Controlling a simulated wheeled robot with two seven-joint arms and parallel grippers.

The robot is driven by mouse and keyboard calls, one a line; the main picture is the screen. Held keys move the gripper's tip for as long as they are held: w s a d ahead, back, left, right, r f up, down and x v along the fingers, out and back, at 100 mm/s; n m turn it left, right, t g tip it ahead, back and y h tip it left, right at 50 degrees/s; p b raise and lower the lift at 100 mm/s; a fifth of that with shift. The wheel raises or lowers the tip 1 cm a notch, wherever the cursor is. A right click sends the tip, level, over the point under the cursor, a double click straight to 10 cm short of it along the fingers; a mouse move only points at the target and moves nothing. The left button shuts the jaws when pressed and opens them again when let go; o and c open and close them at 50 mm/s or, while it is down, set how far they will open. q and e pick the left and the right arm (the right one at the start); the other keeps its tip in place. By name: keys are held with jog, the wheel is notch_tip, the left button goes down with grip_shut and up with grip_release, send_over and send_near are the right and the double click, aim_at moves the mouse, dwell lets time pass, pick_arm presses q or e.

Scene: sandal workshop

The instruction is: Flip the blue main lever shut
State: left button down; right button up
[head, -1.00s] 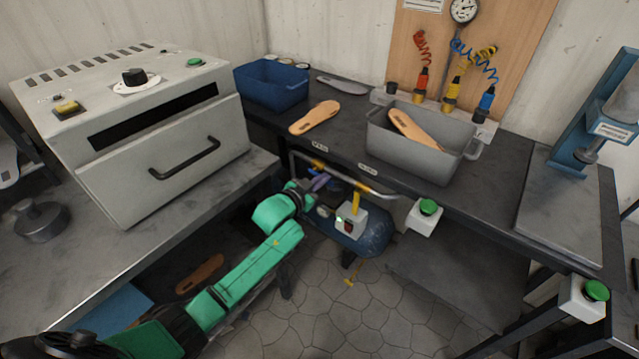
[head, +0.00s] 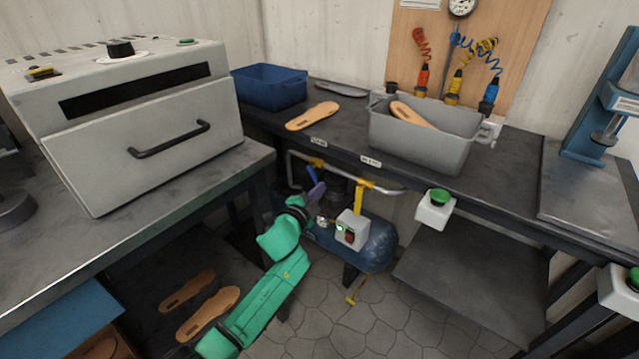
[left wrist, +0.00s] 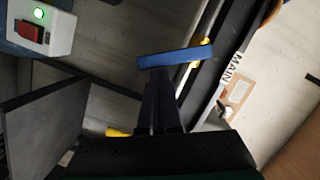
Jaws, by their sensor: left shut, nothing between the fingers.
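The blue main lever (head: 312,173) sits slanted by the grey pipe under the back bench, at the pipe's left end. In the left wrist view the blue lever (left wrist: 175,57) lies crosswise just beyond my fingertips. My left gripper (head: 316,192) reaches under the bench edge, close to the lever. In the left wrist view its dark fingers (left wrist: 161,88) are together with nothing between them. I cannot tell whether they touch the lever. The label MAIN (left wrist: 236,66) shows on the bench edge beside it. My right gripper is not in view.
A yellow lever (head: 359,194) hangs from the same pipe (head: 385,187) to the right. Below stand the blue compressor tank (head: 375,245) and a grey switch box (head: 351,229) with a green light. The bench edge (head: 345,153) is just above; the oven bench stands left.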

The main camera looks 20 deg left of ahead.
pick_arm(q)
jog(key=shift+w+a+f+m+b, duration=0.2)
jog(key=shift+a+f+m+b, duration=0.15)
jog(key=shift+a+f+b, duration=0.25)
jog(key=shift+w+a+f+m+b, duration=0.2)
jog(key=shift+a+f+m+b, duration=0.15)
jog(key=shift+a+f+b, duration=0.15)
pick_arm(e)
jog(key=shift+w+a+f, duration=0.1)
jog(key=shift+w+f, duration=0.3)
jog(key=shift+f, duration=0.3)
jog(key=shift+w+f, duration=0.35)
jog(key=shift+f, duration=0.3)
pick_arm(q)
jog(key=shift+a, duration=0.1)
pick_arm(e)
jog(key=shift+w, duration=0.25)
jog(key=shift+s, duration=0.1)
